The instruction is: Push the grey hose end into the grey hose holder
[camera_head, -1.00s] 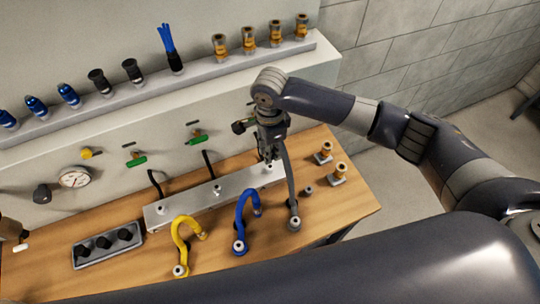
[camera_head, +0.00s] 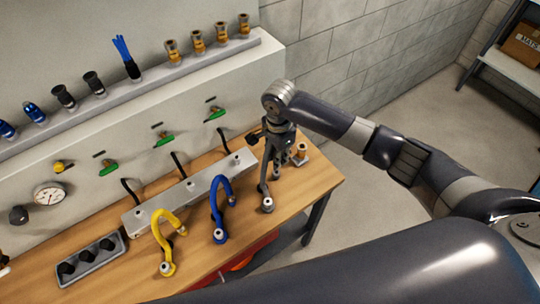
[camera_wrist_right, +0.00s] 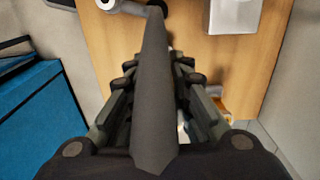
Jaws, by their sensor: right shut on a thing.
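My right gripper (camera_head: 275,166) is shut on the grey hose (camera_wrist_right: 155,65), which runs lengthwise between its fingers in the right wrist view. In the head view the grey hose (camera_head: 264,188) rises from its round foot (camera_head: 267,204) near the bench's right front to the gripper. The gripper hangs low over the bench, right of the metal bar (camera_head: 145,217). The hose's free end is hidden by the gripper. I cannot make out the grey hose holder for certain. My left gripper is out of view.
Blue (camera_head: 219,220) and yellow (camera_head: 164,250) hoses stand in front of the bar, left of the gripper. A brass fitting (camera_head: 301,150) stands close behind it. A grey tray (camera_head: 92,262) lies at the left. The bench's right front corner is clear.

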